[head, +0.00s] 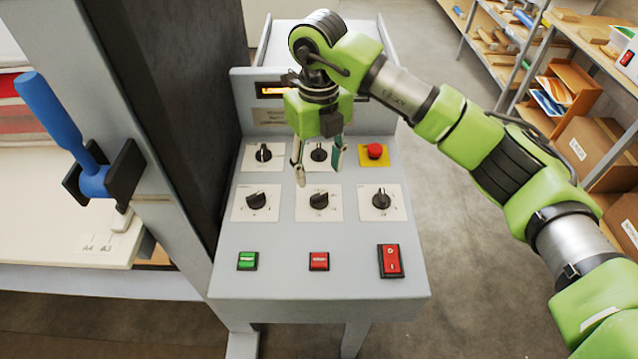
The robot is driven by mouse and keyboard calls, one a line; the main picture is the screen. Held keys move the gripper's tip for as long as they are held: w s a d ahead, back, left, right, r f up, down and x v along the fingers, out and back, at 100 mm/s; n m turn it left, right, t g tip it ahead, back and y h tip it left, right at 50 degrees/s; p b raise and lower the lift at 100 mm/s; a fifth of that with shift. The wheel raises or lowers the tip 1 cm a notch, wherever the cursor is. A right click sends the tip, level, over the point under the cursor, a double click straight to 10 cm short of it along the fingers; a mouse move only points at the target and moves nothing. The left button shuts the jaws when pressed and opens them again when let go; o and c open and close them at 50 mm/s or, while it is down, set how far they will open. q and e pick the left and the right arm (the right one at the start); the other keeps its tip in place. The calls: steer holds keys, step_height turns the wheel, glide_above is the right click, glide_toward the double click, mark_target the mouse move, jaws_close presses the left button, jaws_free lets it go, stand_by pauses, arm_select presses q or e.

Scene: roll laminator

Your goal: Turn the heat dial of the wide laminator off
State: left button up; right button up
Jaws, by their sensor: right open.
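The wide laminator's sloped grey control panel (280,275) fills the middle of the head view. It has several black dials on white plates: upper left (263,153), upper middle (319,152), lower left (256,200), lower middle (319,201) and lower right (381,199). Their labels are too small to read, so I cannot tell which is the heat dial. My right gripper (318,174) is open and points down over the panel. Its fingers appear on either side of the upper middle dial, above the lower middle one. Contact with a dial cannot be made out. My left gripper is out of view.
A red emergency button (375,151) on yellow is right of the fingers. Green (247,261) and red (319,261) buttons and a red rocker switch (390,261) line the front. A lit display (276,91) is behind. A blue-handled lever (55,115) stands left; shelves (560,60) stand right.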

mark_target(319, 195)
steer(key=f, duration=0.2)
steer(key=f+p, duration=0.1)
steer(key=f, duration=0.1)
steer(key=f+p, duration=0.1)
steer(key=f, duration=0.1)
steer(key=shift+w+f, duration=0.25)
steer(key=shift+w, duration=0.1)
steer(key=shift+s+f+p, duration=0.15)
steer(key=shift+f+p, duration=0.15)
steer(key=shift+f, duration=0.35)
steer(key=shift+w+f, duration=0.2)
steer(key=shift+f, duration=0.1)
steer(key=shift+c, duration=0.3)
steer(key=c, duration=1)
